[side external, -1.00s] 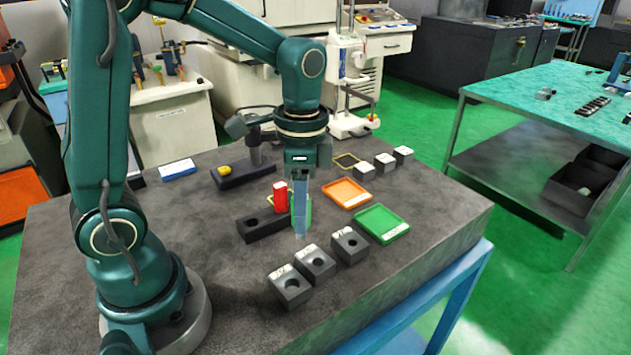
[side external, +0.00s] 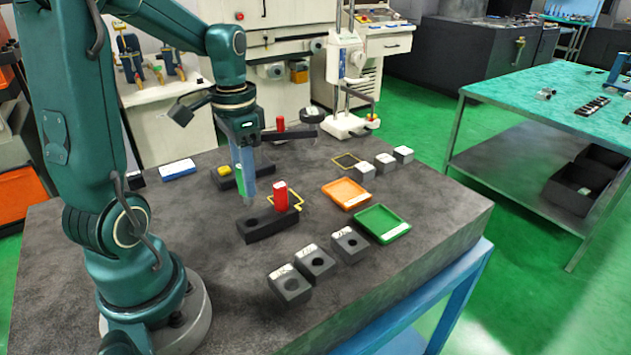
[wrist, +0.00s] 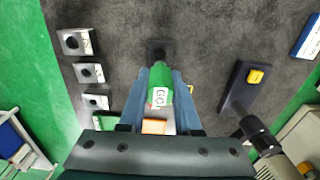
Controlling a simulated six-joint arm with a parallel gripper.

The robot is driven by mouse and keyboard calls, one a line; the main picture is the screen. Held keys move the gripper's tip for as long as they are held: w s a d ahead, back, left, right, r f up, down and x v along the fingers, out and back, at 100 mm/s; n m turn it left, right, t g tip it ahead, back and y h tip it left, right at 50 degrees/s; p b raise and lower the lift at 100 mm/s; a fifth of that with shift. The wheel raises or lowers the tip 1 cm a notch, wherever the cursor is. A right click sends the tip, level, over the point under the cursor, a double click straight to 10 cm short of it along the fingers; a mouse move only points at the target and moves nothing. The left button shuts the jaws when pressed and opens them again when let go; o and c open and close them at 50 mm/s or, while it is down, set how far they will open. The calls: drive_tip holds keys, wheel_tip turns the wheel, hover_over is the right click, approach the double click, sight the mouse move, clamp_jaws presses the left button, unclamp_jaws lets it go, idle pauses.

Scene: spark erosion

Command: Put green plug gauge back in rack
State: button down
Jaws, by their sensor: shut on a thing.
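The green plug gauge (wrist: 160,84), with a white "GO" label, is between the fingers of my gripper (wrist: 160,98) in the wrist view. In the side view, only a strip of its green shows beside my gripper (side external: 246,188). The gripper points down, shut on the gauge, left of the upright red plug gauge (side external: 281,197). The dark rack (side external: 272,230) holds the red gauge at its right part and has an open hole at its left part. The fingertips appear close to the rack's left end; the exact gap cannot be told.
Several grey blocks with holes (side external: 315,263) stand in front. An orange tray (side external: 346,194) and a green tray (side external: 382,224) lie right of the rack. Behind are a dark stand with a yellow piece (side external: 224,172) and a blue-white box (side external: 178,168).

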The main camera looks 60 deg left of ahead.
sight(249, 203)
drive_tip(key=shift+f, duration=2.05)
drive_tip(key=shift+f, duration=1.2)
drive_tip(key=c, duration=0.5)
unclamp_jaws()
drive_tip(key=shift+r, duration=0.1)
drive_tip(key=shift+r, duration=2.5)
